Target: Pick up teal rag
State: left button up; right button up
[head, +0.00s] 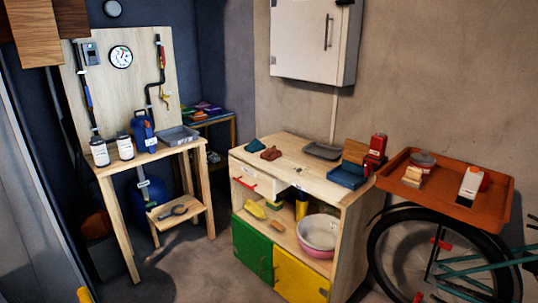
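A small teal rag (254,144) lies crumpled on the back left of the wooden cabinet's top (296,168). A reddish-brown rag (271,154) lies just to its right, close to it.
On the cabinet top are a dark tray (322,151), a blue bin (346,175) and a red can (376,146). The cabinet's drawer (258,182) looks partly open. An orange tray (493,202) stands at right above a bicycle wheel (390,252). A workbench (150,158) stands at left.

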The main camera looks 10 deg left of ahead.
aim_at(256, 146)
jog(key=i+j+z, duration=0.2)
jog(key=i, duration=0.35)
jog(key=i+j+z, duration=0.2)
jog(key=i+j, duration=0.2)
jog(key=i, duration=0.1)
